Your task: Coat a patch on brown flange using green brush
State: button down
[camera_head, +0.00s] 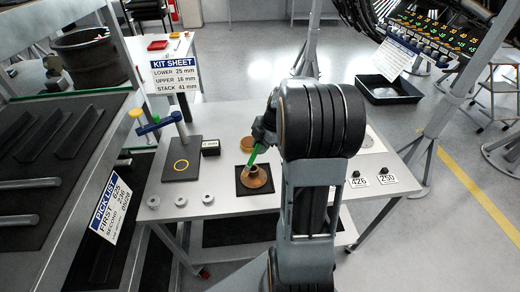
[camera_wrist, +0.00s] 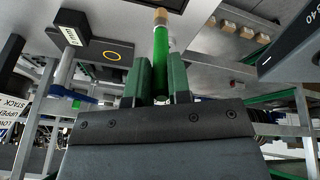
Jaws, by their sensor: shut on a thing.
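The brown flange (camera_head: 255,180) stands on a dark square mat (camera_head: 243,191) in the middle of the grey table. The green brush (camera_head: 254,154) slants down from my gripper (camera_head: 262,136), its lower end at the top of the flange. I cannot tell whether it touches. In the wrist view the green brush (camera_wrist: 161,48) sticks out, tan end foremost, between the two green fingers of my gripper (camera_wrist: 161,82), which is shut on it. The flange is not clearly visible there, and its patch cannot be made out.
A tan disc (camera_head: 249,144) lies behind the flange. A black plate with a yellow ring (camera_head: 181,166) and a small black box (camera_head: 210,147) are to the left. Several small metal pieces (camera_head: 181,200) line the front left. Number cards (camera_head: 387,179) lie at the right.

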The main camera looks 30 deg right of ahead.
jog(key=shift+a+r+p, duration=0.1)
jog(key=shift+r+p, duration=0.55)
jog(key=shift+r, duration=1.2)
jog(key=shift+f, duration=0.1)
jog(key=shift+f+b, duration=0.45)
jog(key=shift+b, duration=0.3)
